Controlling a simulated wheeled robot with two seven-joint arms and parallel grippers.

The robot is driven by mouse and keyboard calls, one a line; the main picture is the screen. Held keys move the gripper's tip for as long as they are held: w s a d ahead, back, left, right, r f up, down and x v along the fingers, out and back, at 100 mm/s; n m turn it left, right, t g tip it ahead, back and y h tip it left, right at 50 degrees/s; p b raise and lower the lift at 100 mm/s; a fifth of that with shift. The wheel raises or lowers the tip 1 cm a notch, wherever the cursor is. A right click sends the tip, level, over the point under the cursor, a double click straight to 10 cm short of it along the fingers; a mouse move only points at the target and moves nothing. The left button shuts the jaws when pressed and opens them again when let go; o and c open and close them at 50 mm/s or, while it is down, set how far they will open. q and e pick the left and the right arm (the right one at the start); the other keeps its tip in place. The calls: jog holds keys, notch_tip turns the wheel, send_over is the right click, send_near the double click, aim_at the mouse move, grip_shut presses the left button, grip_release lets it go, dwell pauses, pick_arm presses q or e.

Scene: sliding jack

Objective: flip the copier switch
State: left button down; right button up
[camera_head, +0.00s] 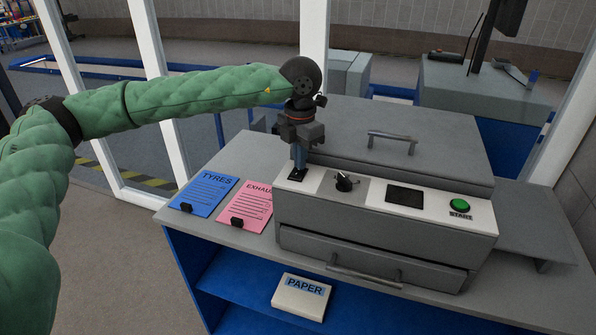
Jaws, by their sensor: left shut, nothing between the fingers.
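The copier (300,205) is a grey box with a lid and a white control strip along its front top edge. The copier switch (296,175) is a small black piece at the left end of that strip. My left gripper (298,165) is shut and points down, its fingertips right at the switch. The fingers partly hide the switch, so I cannot tell whether they touch it or which way it is set. My right gripper is not in view.
The strip also has a black knob (344,182), a dark display (404,196) and a green start button (460,205). Blue (204,194) and pink (252,206) clipboards lie left of the copier. A paper pack (302,296) sits on the blue shelf below. The lid handle (392,140) stands up behind.

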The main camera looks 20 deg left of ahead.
pick_arm(q)
notch_tip(320, 180, up, 7)
dwell(0.9)
dwell(0.4)
